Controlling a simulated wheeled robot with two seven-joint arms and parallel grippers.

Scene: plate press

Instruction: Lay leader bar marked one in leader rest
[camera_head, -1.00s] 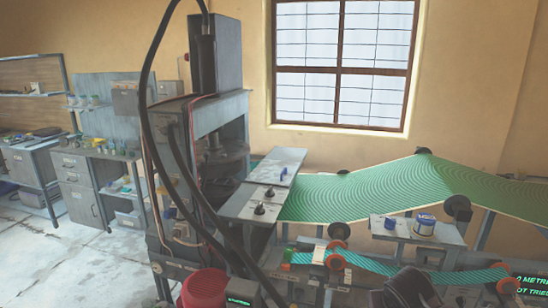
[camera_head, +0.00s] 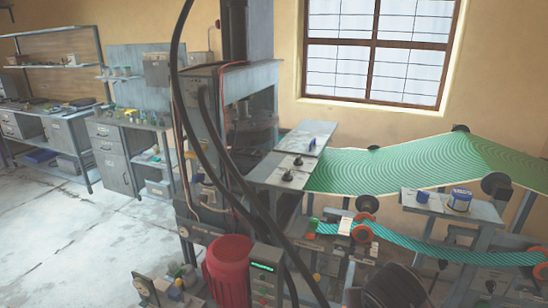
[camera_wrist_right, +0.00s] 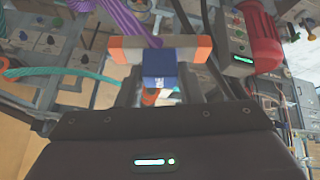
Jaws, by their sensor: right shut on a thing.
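In the right wrist view, my right gripper (camera_wrist_right: 160,80) is shut on a bar with orange ends (camera_wrist_right: 126,49) and a blue block (camera_wrist_right: 158,65) at its middle. A purple rope (camera_wrist_right: 128,18) runs from above to the bar. The small mark on the blue block is too small to read, so I cannot confirm a number one. I cannot pick out the leader rest with certainty in either view. My left gripper is in neither view.
A press frame (camera_head: 212,130) with hanging black cables stands at the centre. A red motor (camera_head: 228,270) and control box (camera_head: 265,275) stand low in front. A green patterned web (camera_head: 400,165) and teal strap (camera_head: 420,252) run right. Open floor (camera_head: 90,235) lies left.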

